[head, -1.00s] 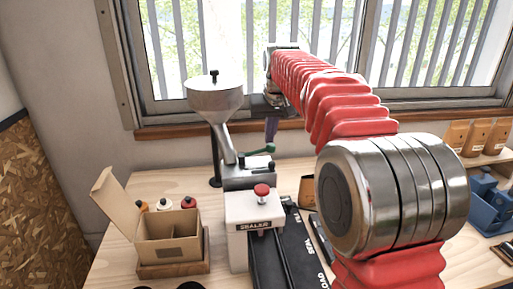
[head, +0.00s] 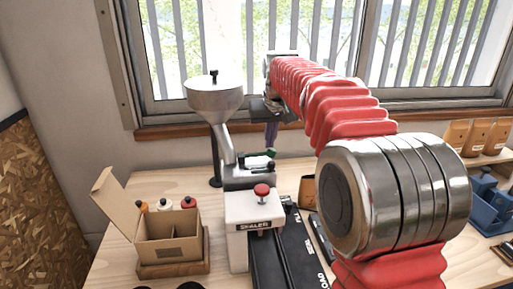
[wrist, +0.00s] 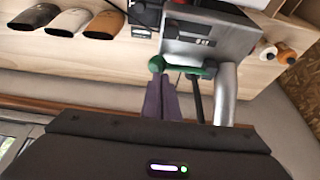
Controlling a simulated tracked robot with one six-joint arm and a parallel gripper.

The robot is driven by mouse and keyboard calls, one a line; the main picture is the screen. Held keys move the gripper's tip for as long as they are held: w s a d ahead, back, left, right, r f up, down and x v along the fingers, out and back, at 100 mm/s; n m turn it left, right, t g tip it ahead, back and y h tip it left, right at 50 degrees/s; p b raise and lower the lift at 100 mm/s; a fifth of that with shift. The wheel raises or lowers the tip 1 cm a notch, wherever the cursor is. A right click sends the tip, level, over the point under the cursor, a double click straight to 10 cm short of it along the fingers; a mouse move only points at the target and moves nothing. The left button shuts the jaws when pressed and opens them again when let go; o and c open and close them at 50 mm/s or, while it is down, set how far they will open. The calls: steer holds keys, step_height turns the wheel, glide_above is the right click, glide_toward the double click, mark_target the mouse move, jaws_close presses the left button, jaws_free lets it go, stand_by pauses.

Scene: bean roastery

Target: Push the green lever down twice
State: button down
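The green lever (head: 262,154) is on the grey metal machine with a funnel hopper (head: 214,97), at the back of the bench. In the wrist view its round green knob (wrist: 157,64) and green arm (wrist: 192,70) show beside the machine's body. My gripper (head: 271,144) points down from above, with its purple fingers at the knob end of the lever. In the wrist view the fingers (wrist: 161,84) are together with nothing between them, and their tips are at the knob. Whether they touch it is hard to tell.
A white sealer (head: 253,215) with a red knob stands in front of the machine. An open cardboard box (head: 168,250) is at the left, with small bottles behind it. Several bags (head: 477,136) stand on a shelf at the right. The window (head: 200,40) is behind.

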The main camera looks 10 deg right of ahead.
steer(key=shift+r, duration=3)
steer(key=shift+s, duration=0.2)
steer(key=s+f, duration=0.2)
steer(key=s, duration=1.9)
steer(key=s+f+t, duration=0.1)
steer(key=s+f, duration=1.2)
steer(key=s, duration=0.4)
steer(key=shift+s+f, duration=0.2)
steer(key=shift+f, duration=0.05)
